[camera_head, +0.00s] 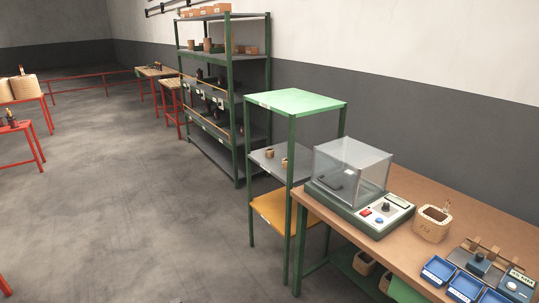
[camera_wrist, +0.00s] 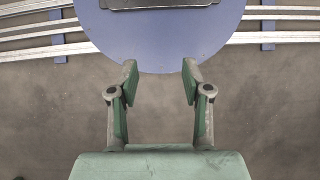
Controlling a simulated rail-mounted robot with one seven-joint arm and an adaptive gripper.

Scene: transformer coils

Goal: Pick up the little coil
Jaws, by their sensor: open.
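Two small tan coils, one at the left (camera_head: 269,153) and one at the right (camera_head: 284,162), stand on the grey middle shelf (camera_head: 262,165) of a green-framed stand in the head view. A larger tan coil (camera_head: 432,224) with dark marking stands on the brown workbench at the right. I cannot tell for sure which one is the little coil. My gripper (camera_wrist: 159,82) shows only in the wrist view. Its two green-padded fingers are apart with nothing between them. No coil shows in the wrist view.
A clear-covered tester (camera_head: 352,170), blue bins (camera_head: 465,287) and tools crowd the brown workbench (camera_head: 425,186). More coils (camera_head: 363,262) sit below it. A tall green shelf rack (camera_head: 237,120) stands behind the stand. The grey floor (camera_head: 150,190) at left centre is clear.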

